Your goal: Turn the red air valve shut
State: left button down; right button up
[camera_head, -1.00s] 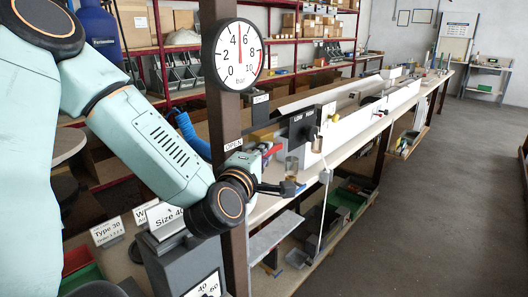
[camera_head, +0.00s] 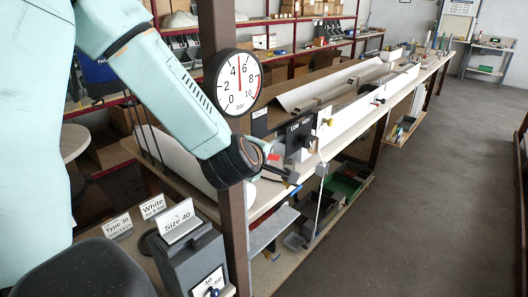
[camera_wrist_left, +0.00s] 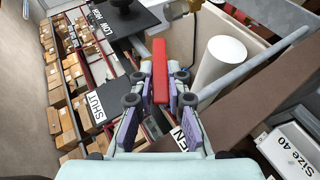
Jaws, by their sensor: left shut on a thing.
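The red valve handle (camera_wrist_left: 160,72) is a flat lever between my left gripper's fingers (camera_wrist_left: 160,92) in the left wrist view. The fingers are shut on it. The SHUT plate (camera_wrist_left: 95,107) lies to its left, and part of the OPEN plate (camera_wrist_left: 187,130) shows below right, partly covered by a finger. In the head view, my left gripper (camera_head: 287,174) is beside the brown post, and only a small red bit of the handle (camera_head: 273,157) shows. The valve body is hidden. My right gripper is not in view.
A round pressure gauge (camera_head: 233,82) hangs on the brown post (camera_head: 234,215), its needle between 4 and 6. A LOW/HIGH plate (camera_head: 300,134) stands on the long bench behind. A grey box (camera_head: 188,262) and a Size 40 sign (camera_head: 178,220) stand in front. The right floor is clear.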

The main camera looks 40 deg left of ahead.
pick_arm(q)
jog(key=shift+w+r+g, duration=0.15)
jog(key=shift+r+g, duration=0.15)
jog(key=shift+g, duration=0.2)
jog(key=c, duration=1.3)
grip_release()
jog(key=shift+a, duration=0.15)
jog(key=v, duration=0.7)
jog(key=shift+s, duration=0.25)
jog(key=shift+w, duration=0.1)
jog(key=shift+c, duration=0.6)
